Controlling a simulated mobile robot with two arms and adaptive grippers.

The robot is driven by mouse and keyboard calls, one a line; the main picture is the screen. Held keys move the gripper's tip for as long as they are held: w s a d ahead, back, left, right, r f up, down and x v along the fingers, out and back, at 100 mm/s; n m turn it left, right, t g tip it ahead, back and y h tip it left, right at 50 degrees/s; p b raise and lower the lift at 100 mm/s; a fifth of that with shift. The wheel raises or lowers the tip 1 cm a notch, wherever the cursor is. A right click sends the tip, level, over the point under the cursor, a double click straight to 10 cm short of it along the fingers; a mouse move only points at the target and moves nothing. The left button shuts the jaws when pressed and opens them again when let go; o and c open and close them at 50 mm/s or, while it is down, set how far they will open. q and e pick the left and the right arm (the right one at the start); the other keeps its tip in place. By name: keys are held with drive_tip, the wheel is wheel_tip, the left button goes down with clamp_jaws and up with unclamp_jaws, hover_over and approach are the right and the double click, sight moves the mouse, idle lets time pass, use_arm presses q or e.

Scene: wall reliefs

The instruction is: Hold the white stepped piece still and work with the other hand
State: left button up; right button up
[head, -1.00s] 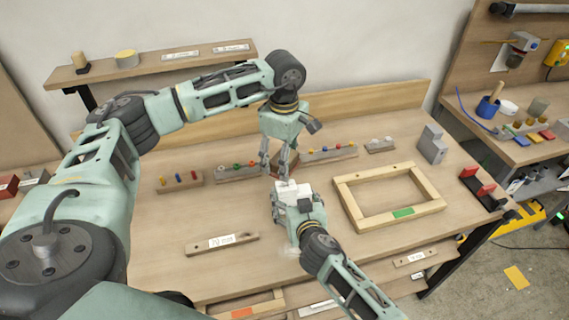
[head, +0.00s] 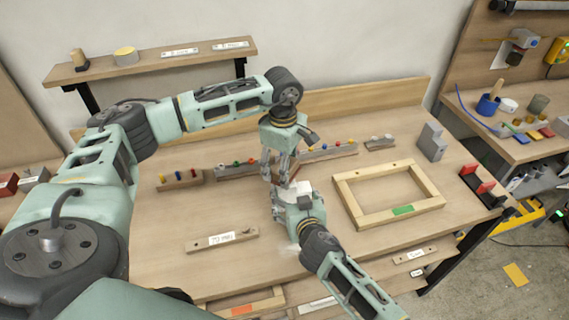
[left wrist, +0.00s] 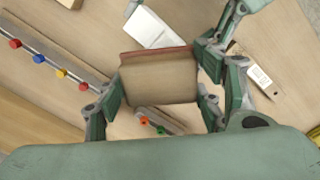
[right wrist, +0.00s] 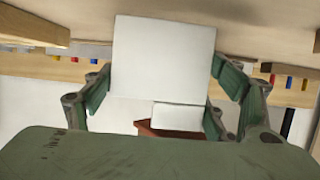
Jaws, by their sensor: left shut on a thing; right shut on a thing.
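The white stepped piece (head: 300,186) is in my right gripper (head: 289,193), above the middle of the bench in the head view. In the right wrist view its large white face (right wrist: 163,55) and a smaller white face below it show between the fingers. My left gripper (head: 279,174) points down just behind it, shut on a wooden block with a reddish-brown edge (left wrist: 158,82). That block is close to the white piece, which also shows beyond it in the left wrist view (left wrist: 155,27). I cannot tell whether the two touch.
A wooden frame (head: 346,206) lies to the right of my grippers. Peg strips (head: 182,182) line the back of the bench. A labelled wooden strip (head: 222,240) lies front left. A grey stepped block (head: 431,142) and a red-and-black rack (head: 478,186) stand right.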

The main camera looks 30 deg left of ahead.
use_arm(q)
drive_tip(key=shift+f, duration=0.7)
idle(0.5)
drive_tip(key=shift+r, duration=0.1)
